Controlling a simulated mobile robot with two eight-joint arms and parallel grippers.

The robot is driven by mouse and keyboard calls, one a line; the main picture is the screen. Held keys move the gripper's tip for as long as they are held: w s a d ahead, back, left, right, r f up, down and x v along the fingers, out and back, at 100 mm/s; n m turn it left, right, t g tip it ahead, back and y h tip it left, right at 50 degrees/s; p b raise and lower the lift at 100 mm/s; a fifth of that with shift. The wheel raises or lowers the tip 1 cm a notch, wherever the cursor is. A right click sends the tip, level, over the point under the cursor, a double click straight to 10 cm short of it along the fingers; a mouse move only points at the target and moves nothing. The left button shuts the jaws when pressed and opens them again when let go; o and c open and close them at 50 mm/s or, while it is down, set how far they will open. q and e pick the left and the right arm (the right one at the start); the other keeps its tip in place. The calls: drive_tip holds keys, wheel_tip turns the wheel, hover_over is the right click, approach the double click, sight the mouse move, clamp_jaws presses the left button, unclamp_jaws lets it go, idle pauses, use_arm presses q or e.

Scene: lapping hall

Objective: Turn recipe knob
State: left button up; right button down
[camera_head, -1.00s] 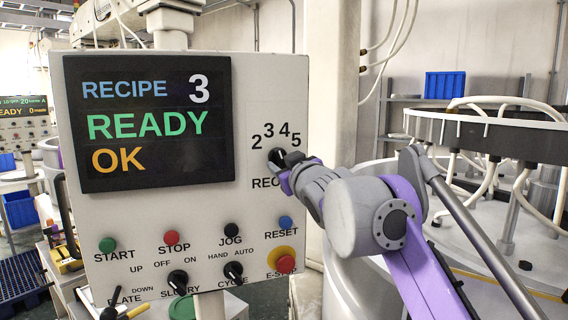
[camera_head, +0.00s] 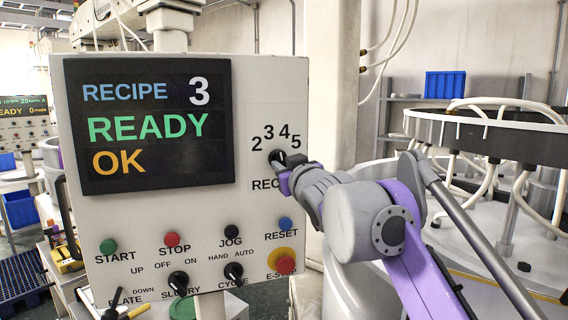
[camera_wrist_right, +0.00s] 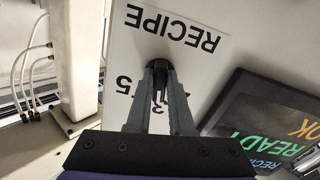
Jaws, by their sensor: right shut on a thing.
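The recipe knob (camera_head: 277,156) is a black rotary knob on the light control panel (camera_head: 262,90), under the numbers 2 to 5. The display (camera_head: 148,122) reads RECIPE 3, READY, OK. My right gripper (camera_head: 285,170) is at the knob and partly hides it and the word RECIPE. In the right wrist view my right gripper (camera_wrist_right: 160,75) has its fingers close together on the black knob (camera_wrist_right: 154,52), below the upside-down RECIPE label. The knob's pointer direction is hard to see. My left gripper is not in view.
Other controls sit lower on the panel, including a red emergency stop (camera_head: 285,264), a blue reset button (camera_head: 285,223) and a cycle knob (camera_head: 233,272). A round machine (camera_head: 500,135) with white hoses stands at the right. A blue crate (camera_head: 445,85) sits on a shelf behind.

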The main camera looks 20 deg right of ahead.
drive_tip(key=shift+a+m+p, duration=0.15)
drive_tip(key=shift+m+p, duration=0.65)
drive_tip(key=shift+m, duration=2.3)
drive_tip(key=c, duration=0.8)
unclamp_jaws()
drive_tip(key=s+b, duration=0.1)
drive_tip(key=s, duration=0.9)
drive_tip(key=shift+s+d, duration=0.3)
drive_tip(key=shift+s, duration=0.1)
